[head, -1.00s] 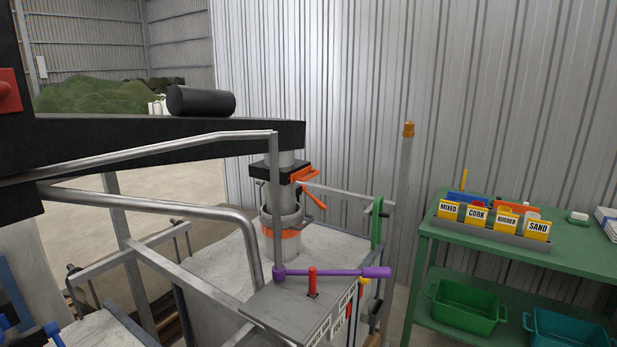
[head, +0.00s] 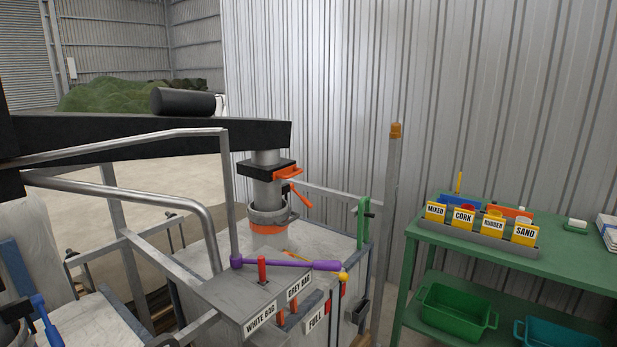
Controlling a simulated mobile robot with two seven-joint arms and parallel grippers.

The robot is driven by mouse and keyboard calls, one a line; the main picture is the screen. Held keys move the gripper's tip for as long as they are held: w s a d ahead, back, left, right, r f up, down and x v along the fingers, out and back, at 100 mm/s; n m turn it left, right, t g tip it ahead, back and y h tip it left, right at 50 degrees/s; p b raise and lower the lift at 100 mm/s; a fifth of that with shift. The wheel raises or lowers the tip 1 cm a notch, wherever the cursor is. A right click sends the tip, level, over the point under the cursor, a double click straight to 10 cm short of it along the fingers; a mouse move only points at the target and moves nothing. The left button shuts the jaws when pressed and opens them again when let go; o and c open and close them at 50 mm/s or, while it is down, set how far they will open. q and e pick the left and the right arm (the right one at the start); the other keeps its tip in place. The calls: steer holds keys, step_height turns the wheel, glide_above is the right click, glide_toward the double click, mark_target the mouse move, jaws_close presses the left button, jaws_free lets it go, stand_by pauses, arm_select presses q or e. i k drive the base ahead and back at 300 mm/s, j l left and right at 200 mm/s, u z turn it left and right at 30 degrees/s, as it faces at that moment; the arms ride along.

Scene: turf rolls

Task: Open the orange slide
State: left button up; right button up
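The orange slide (head: 287,173) sticks out from the right side of a black collar (head: 258,170) on the grey vertical spout below the black beam. Most of its plate is hidden inside the collar, so I cannot tell how far it is pushed in. An orange lever (head: 301,195) hangs just below it, angled down to the right. Neither of my grippers shows clearly in the head view, and nothing recognisable as a gripper touches the slide.
A purple-handled bar (head: 285,263) and a panel with red levers (head: 262,269) stand in front of the spout. Bent grey rails (head: 130,187) cross at left. A green bench (head: 490,250) with labelled yellow boxes stands right. A grey post (head: 392,200) stands between.

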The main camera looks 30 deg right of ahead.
mark_target(291, 171)
steer(key=k+l, duration=0.15)
steer(key=l, duration=0.25)
steer(key=k+l, duration=0.1)
steer(key=l, duration=1.65)
steer(key=i+l, duration=0.15)
steer(key=l, duration=0.3)
